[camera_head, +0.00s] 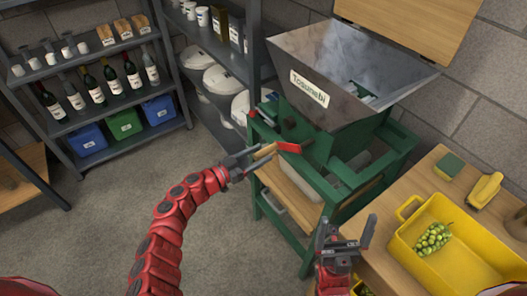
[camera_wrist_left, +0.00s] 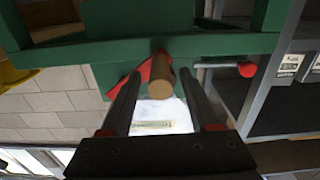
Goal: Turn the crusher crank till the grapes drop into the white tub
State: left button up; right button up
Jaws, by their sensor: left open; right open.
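The green crusher (camera_head: 345,150) carries a grey metal hopper (camera_head: 318,90) labelled "Tosunebi". Its red crank arm (camera_head: 288,147) ends in a wooden handle (camera_head: 265,152). My left gripper (camera_head: 258,152) is open at the handle; in the left wrist view the handle (camera_wrist_left: 160,78) lies between its fingers, with no grip visible. Green grapes (camera_head: 433,238) lie in a yellow crate (camera_head: 408,238); I make out none in the hopper. My right gripper (camera_head: 345,232) is open and empty by the wooden table's left edge.
The wooden table (camera_head: 421,180) at right holds the crate, a green-and-yellow sponge (camera_head: 448,166) and a yellow brush-like item (camera_head: 484,190). Shelves with bottles (camera_head: 112,80) and coloured bins (camera_head: 124,124) stand at back left. The floor (camera_head: 90,225) at left is clear.

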pick_arm(q)
jog(key=shift+x, duration=1.05)
grip_shut()
dwell(0.7)
